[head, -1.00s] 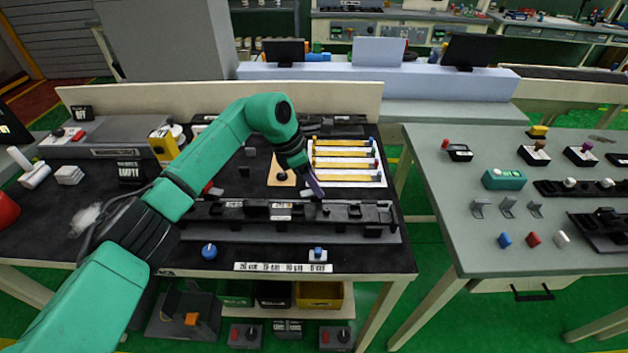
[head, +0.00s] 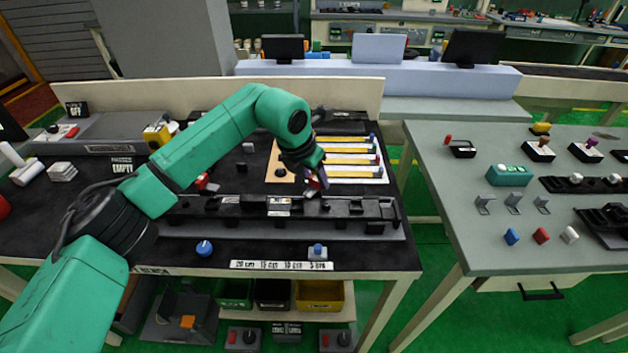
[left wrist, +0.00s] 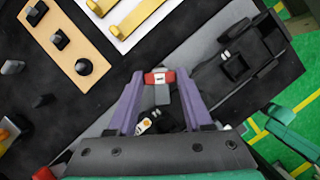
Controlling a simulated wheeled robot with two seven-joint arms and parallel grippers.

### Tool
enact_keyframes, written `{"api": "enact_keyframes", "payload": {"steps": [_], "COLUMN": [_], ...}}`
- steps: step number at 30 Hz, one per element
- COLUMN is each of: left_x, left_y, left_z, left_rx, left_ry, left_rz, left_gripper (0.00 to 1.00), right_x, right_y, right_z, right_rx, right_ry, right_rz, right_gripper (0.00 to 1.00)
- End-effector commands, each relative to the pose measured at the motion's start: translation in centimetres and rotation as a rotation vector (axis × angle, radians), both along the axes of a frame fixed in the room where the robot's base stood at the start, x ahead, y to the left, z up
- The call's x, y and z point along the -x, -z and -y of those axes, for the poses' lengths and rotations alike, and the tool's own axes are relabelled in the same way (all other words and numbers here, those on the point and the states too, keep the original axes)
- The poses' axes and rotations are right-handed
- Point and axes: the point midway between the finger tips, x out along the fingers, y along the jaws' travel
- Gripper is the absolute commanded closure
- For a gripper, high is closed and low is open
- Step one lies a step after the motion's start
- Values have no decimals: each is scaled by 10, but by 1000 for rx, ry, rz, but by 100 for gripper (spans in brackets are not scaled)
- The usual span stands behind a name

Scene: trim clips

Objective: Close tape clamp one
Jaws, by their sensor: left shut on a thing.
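A long black fixture (head: 352,212) with several block-like clamps lies along the front of the dark left table. My left gripper (head: 317,180) is low over the right half of this fixture. In the left wrist view its two purple fingers are shut on a small red piece with a white label (left wrist: 159,78), which looks like the handle of a tape clamp. A dark body below it, partly between the fingers, shows a white and orange spot (left wrist: 147,124). Which clamp is number one cannot be read. My right gripper is not in view.
A white board with yellow strips (head: 345,160) and a tan board with black knobs (left wrist: 63,42) lie behind the fixture. A blue knob (head: 204,248) and a label strip (head: 282,265) are in front. A grey table (head: 450,210) stands to the right.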

Motion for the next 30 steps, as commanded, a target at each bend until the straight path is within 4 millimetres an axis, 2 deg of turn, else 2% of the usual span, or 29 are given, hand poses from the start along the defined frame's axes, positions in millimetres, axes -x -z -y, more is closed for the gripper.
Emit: {"api": "enact_keyframes", "payload": {"steps": [15, 24, 30], "left_x": [-1, 0, 0], "left_y": [-1, -2, -3], "left_z": [3, 4, 4], "left_rx": [4, 5, 7], "left_ry": [-454, -606, -643], "left_rz": [9, 6, 6], "left_gripper": [100, 100, 100], "right_x": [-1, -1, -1], "right_y": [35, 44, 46], "right_z": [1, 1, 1], "right_rx": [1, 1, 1], "right_ry": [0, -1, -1], "right_rz": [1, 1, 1], "right_gripper": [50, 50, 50]}}
